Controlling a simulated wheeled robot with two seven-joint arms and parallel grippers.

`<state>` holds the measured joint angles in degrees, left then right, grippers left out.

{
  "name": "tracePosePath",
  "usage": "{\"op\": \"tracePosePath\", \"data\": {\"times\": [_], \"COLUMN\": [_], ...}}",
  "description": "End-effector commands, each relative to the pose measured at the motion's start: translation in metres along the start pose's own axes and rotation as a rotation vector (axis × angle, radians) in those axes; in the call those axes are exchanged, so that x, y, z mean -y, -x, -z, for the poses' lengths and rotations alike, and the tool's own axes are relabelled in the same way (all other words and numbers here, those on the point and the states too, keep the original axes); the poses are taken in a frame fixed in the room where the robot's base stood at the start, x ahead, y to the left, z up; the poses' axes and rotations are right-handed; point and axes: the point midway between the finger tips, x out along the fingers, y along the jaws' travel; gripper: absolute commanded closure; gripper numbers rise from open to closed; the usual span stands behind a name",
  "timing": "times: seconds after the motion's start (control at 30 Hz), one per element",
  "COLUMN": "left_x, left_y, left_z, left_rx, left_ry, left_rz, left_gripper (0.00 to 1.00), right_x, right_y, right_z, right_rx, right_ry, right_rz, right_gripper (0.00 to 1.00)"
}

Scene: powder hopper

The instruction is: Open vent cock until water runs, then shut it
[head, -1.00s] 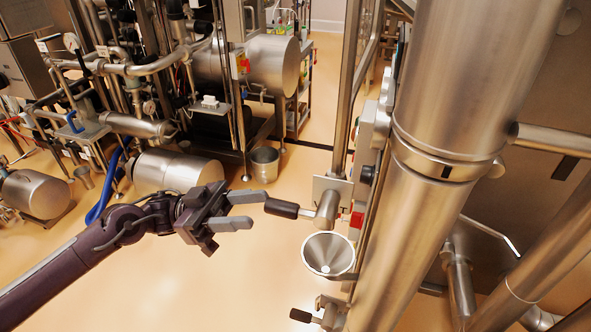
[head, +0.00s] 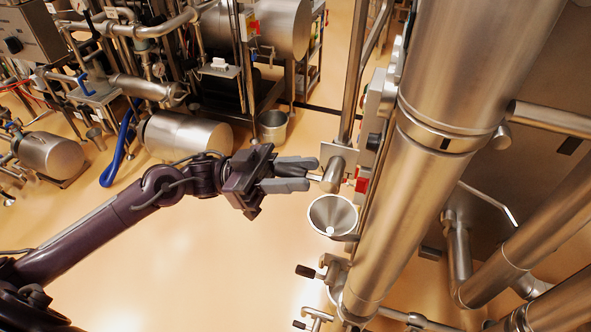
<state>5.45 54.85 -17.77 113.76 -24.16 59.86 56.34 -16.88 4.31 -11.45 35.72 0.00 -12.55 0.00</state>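The vent cock is a steel body (head: 333,174) on a square plate, on the left side of the big steel column. Its black-gripped lever, seen pointing left earlier, is now mostly hidden between the fingers of my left gripper (head: 300,173). Only the lever's thin metal end (head: 315,178) shows beside the body. The fingers look closed around the lever. A steel funnel (head: 333,214) opens upward just below the cock. I see no water stream falling into it; a bright spot shows at its bottom. My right gripper is not in view.
The steel column (head: 408,190) stands close on the right of the cock. Two more black-handled valves (head: 306,271) sit below the funnel. A red part (head: 362,184) is right of the cock. A bucket (head: 272,126) stands behind on the floor. Open floor lies below my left arm.

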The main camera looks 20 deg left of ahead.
Motion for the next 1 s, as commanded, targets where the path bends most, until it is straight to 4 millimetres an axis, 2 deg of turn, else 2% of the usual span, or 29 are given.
{"op": "tracePosePath", "data": {"times": [0.03, 0.2, 0.23, 0.63, 1.0], "left_x": [0.000, 0.000, 0.000, 0.000, 0.000], "left_y": [0.000, 0.000, 0.000, -0.001, -0.007], "left_z": [0.000, 0.000, 0.000, 0.003, 0.014], "left_rx": [0.000, 0.000, 0.000, 0.032, 0.227], "left_ry": [0.000, 0.000, 0.000, 0.000, -0.002], "left_rz": [0.000, 0.000, 0.000, 0.000, -0.001], "left_gripper": [0.77, 0.99, 1.00, 1.00, 1.00], "right_x": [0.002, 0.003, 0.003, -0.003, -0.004], "right_y": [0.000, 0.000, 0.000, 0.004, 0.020], "right_z": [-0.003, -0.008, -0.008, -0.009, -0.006], "right_rx": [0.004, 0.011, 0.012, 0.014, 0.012], "right_ry": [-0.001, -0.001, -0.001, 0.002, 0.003], "right_rz": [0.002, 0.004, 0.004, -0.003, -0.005], "right_gripper": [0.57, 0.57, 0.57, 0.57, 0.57]}}
